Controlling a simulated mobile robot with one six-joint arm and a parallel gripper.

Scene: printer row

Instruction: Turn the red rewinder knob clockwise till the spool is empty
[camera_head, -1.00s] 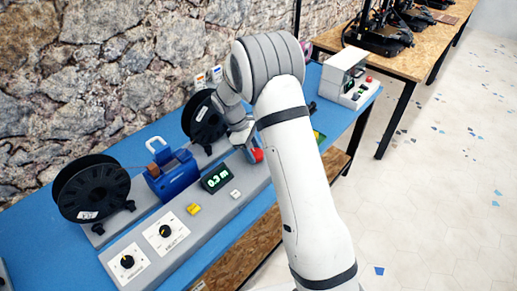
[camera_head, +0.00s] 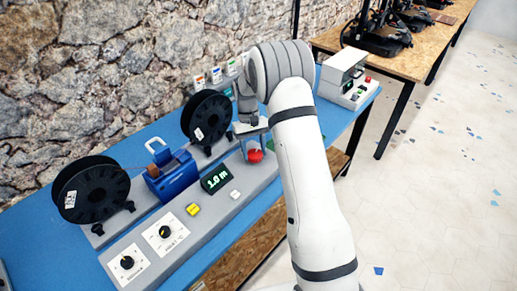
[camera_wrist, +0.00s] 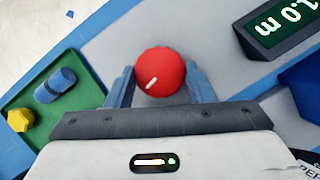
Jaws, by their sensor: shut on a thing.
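The red rewinder knob (camera_head: 255,155) sits on the front of the grey rewinder base. In the wrist view the red knob (camera_wrist: 160,72) has a white mark pointing to its lower left. My gripper (camera_wrist: 162,85) is shut on the knob, with a blue finger on each side of it. One black spool (camera_head: 92,192) stands at the left and another black spool (camera_head: 207,118) stands nearer the knob. I cannot tell whether either holds filament. The display (camera_head: 215,179) reads 1.0 m.
A blue device (camera_head: 172,175) sits between the spools. A yellow button (camera_head: 193,209), a white button (camera_head: 235,194) and dials (camera_head: 165,232) are on the base. A green tray (camera_wrist: 50,95) with small blue and yellow parts lies beside the knob.

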